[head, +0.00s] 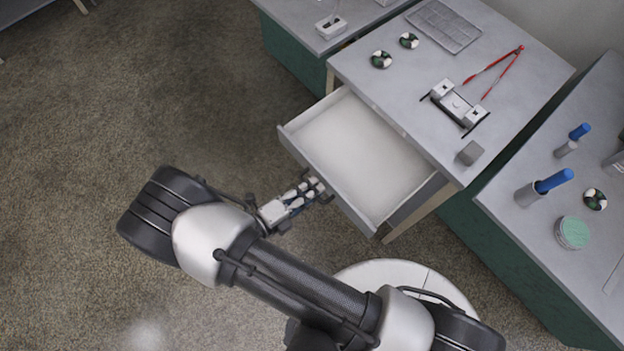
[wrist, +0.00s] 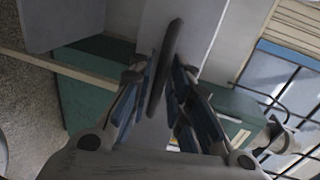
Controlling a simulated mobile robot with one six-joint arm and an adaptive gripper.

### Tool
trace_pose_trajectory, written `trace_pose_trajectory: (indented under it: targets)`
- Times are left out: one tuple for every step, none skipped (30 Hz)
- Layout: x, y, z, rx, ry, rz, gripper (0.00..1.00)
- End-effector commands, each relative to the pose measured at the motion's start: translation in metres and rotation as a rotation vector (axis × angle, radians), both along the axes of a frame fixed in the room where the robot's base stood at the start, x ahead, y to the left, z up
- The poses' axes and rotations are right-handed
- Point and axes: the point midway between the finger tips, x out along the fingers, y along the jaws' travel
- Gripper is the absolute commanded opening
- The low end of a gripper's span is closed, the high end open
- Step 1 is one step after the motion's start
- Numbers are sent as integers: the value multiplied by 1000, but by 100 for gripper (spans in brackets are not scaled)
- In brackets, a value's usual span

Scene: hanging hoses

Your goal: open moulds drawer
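The drawer (head: 362,152) is pulled well out from under the grey worktable, and its pale inside looks empty. My gripper (head: 322,190) is at the middle of the drawer's front panel, on the outer side. In the wrist view, the dark bar handle (wrist: 170,50) runs between the blue-padded fingers of my gripper (wrist: 165,82). The fingers are close on both sides of the handle and look shut on it. The pale drawer front (wrist: 205,28) is just beyond them. No label shows on the drawer.
The worktable (head: 400,85) holds a wire rack (head: 444,26), red tongs (head: 497,68), a metal fixture (head: 459,104) and a small grey block (head: 470,153). A side bench (head: 560,270) stands at the right. The floor left of the drawer is clear.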

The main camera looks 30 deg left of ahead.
Motion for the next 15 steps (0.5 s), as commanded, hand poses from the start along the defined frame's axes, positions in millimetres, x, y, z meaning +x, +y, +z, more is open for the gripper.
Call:
trace_pose_trajectory:
  targets:
    - [-6,4,1,3,0,3,18]
    - [-10,6,2,3,0,4,18]
    - [-16,8,4,4,-1,5,18]
    - [-22,10,5,4,-1,5,18]
    - [-28,13,6,4,0,6,18]
    - [-36,16,8,4,0,6,18]
    - [-42,19,9,5,0,5,18]
    - [-48,22,11,5,0,6,18]
    - [-56,25,13,5,0,5,18]
    - [-62,27,14,4,-1,6,18]
    - [-67,29,16,4,0,4,18]
    - [-74,32,17,5,0,5,18]
    - [-79,34,18,4,0,4,18]
    - [-83,35,19,4,-1,3,18]
    - [-88,37,20,3,0,3,18]
